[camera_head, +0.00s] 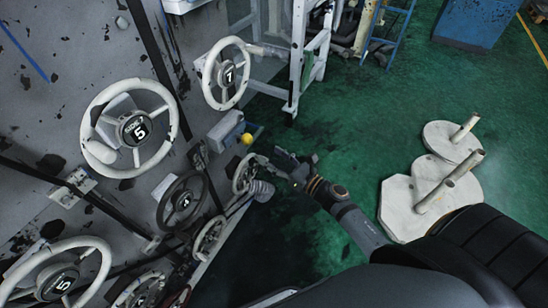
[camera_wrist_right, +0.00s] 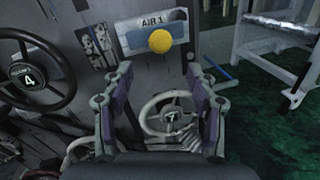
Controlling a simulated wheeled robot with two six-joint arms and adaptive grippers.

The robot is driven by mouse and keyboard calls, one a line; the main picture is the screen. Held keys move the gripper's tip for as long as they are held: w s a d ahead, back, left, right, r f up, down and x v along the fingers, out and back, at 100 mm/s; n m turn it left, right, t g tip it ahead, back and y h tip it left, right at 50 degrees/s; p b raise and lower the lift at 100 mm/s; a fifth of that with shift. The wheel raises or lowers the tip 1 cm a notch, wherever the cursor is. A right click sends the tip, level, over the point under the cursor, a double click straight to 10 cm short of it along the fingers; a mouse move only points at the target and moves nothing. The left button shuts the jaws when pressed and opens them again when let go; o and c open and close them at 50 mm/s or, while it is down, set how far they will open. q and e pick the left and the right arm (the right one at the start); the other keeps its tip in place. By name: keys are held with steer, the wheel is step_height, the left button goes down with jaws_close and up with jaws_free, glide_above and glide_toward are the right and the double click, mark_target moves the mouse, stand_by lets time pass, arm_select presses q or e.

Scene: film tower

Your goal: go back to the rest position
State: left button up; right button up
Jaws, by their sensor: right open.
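My right gripper (camera_head: 283,167) is in the middle of the head view, with its arm coming in from the lower right. In the right wrist view my right gripper (camera_wrist_right: 162,105) is open, with its two fingers spread and nothing between them. Beyond the fingers is a small pale handwheel (camera_wrist_right: 168,120), which also shows in the head view (camera_head: 240,172). A yellow ball-shaped knob (camera_wrist_right: 160,41) sits on a box labelled AIR 1 (camera_wrist_right: 128,38), above the gap between the fingers. My left gripper is not in view.
Pale slabs with pipes (camera_head: 410,212) lie on the green floor (camera_head: 365,120) at right. A blue box (camera_head: 473,22) stands far back.

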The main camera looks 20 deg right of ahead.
stand_by(0.3)
steer(key=s+d+f+m+g+h+p, duration=0.2)
steer(key=s+d+f+m+h, duration=0.15)
steer(key=f+m, duration=0.5)
steer(key=s+d+f+m+g+h+p, duration=0.15)
steer(key=s+d+f+m, duration=0.25)
steer(key=f+m, duration=0.4)
steer(key=s+d+f+m+g+h+p, duration=0.1)
steer(key=s+d+f+m+g+h, duration=0.2)
steer(key=f+m, duration=0.45)
steer(key=s+a+f+m+g+p, duration=0.1)
steer(key=s+f+m+g, duration=0.3)
steer(key=s, duration=1.1)
steer(key=s+a+f+m+g+h+p, duration=0.1)
steer(key=s+f+m+g, duration=0.3)
steer(key=s+f+m, duration=0.7)
steer(key=s+p, duration=0.1)
steer(key=s, duration=0.2)
steer(key=shift+s+a+f, duration=0.15)
steer(key=shift+s+a, duration=0.05)
steer(key=shift+s, duration=0.15)
